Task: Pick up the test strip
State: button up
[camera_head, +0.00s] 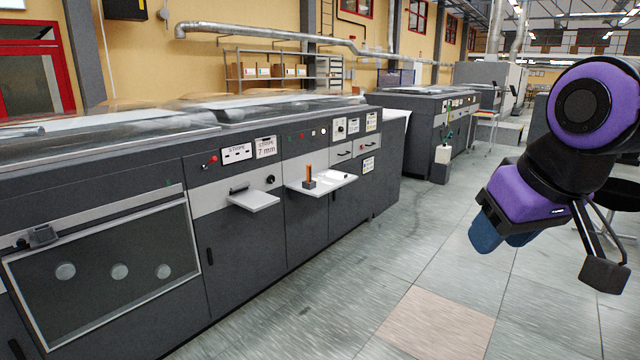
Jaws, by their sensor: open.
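A slim orange upright piece (309,171) stands in a small dark holder on a white pull-out shelf (335,184) at the front of the grey machine. It may be the test strip, but it is too small to tell. My gripper (505,240) hangs at the right, under my purple and black arm. It is open and well apart from the shelf, with floor behind it in the picture. Its blue fingers are partly hidden by the purple housing, and nothing shows between them.
The long grey machine (255,250) fills the left and middle. A second, empty white shelf (254,200) juts out left of the orange piece. Another grey machine (425,112) stands farther back. The tiled floor (400,270) in front is clear.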

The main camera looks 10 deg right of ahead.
aim_at(319, 179)
jog(key=i+z, duration=0.4)
jog(key=i, duration=0.7)
jog(key=i+l+z, duration=0.1)
jog(key=i+z, duration=0.15)
jog(key=i, duration=0.45)
jog(key=i+z, duration=0.2)
jog(key=i, duration=0.5)
jog(key=i+j+z, duration=0.25)
jog(key=i, duration=0.4)
jog(key=i+l+u, duration=0.15)
jog(key=i, duration=0.4)
jog(key=i+l+u, duration=0.15)
jog(key=i, duration=0.4)
jog(key=i+u, duration=0.6)
jog(key=u, duration=0.15)
jog(key=i+l+u, duration=0.2)
jog(key=u, duration=0.2)
jog(key=i+l+u, duration=0.35)
jog(key=k+j, duration=0.05)
jog(key=j, duration=0.05)
